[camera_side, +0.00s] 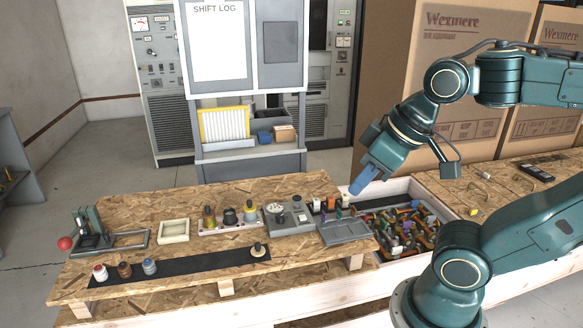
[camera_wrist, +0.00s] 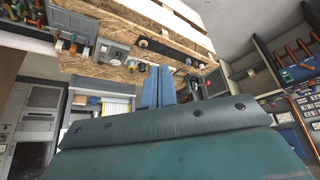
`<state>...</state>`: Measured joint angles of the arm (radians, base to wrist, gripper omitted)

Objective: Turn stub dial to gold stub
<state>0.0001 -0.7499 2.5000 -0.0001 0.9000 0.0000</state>
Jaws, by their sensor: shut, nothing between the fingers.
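A grey box with a round pale dial (camera_side: 277,216) and a small knob stands near the right end of the wooden bench; I take it as the stub dial. It also shows in the wrist view (camera_wrist: 110,52). Where its pointer sits is too small to tell. A pale rack (camera_side: 226,228) to its left carries several upright pieces, some with yellow or gold colouring; I cannot tell which is the gold stub. My gripper (camera_side: 361,186) is shut and empty, in the air right of and above the grey box, touching nothing. Its blue fingers are together in the wrist view (camera_wrist: 158,86).
A grey tray (camera_side: 345,231) with small coloured pieces stands right of the box. A bin (camera_side: 395,207) of mixed tools lies below my gripper. A black strip (camera_side: 190,265) with jars and a knobbed piece runs along the front. Cardboard boxes (camera_side: 450,90) stand behind my arm.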

